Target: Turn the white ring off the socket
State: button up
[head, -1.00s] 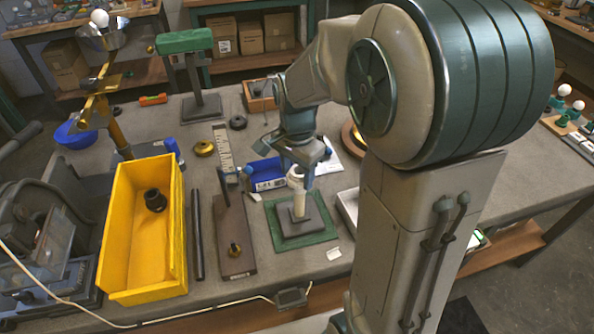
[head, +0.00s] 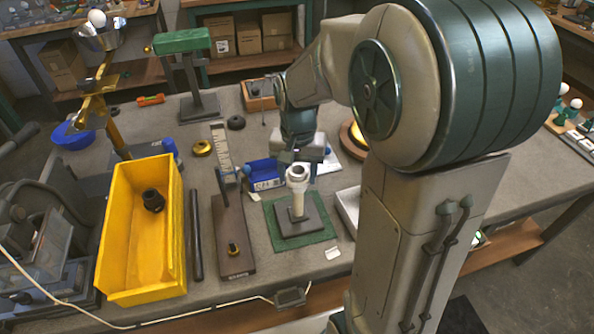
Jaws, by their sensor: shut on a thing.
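The white socket (head: 297,200) stands upright on a grey block base, on a green mat (head: 322,236). The white ring (head: 298,172) is at the top of the socket, with a dark opening facing up. My gripper (head: 299,166) is at the ring's height, shut on the white ring. The wrist is just behind the ring, and the fingertips are small and partly hidden. I cannot tell whether the ring has come loose from the socket.
A yellow bin (head: 118,236) with a dark ring-shaped part (head: 153,200) stands at the left. A brown board (head: 232,245) with an upright part and a black rod (head: 196,235) lie between bin and mat. A blue box (head: 264,173) is close behind left.

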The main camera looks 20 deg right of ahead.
jog(key=n, duration=0.6)
jog(key=shift+d+r+n, duration=0.15)
jog(key=shift+d+n, duration=0.15)
jog(key=shift+n, duration=0.1)
jog(key=n, duration=0.4)
jog(key=shift+w+d, duration=0.1)
jog(key=shift+d, duration=0.05)
jog(key=shift+n, duration=1.5)
jog(key=shift+w+d+r+n, duration=0.1)
jog(key=shift+n, duration=0.6)
jog(key=n, duration=0.2)
jog(key=n+p, duration=0.1)
jog(key=n, duration=0.2)
jog(key=shift+w+d, duration=0.1)
jog(key=shift+w, duration=0.1)
jog(key=shift+n, duration=0.3)
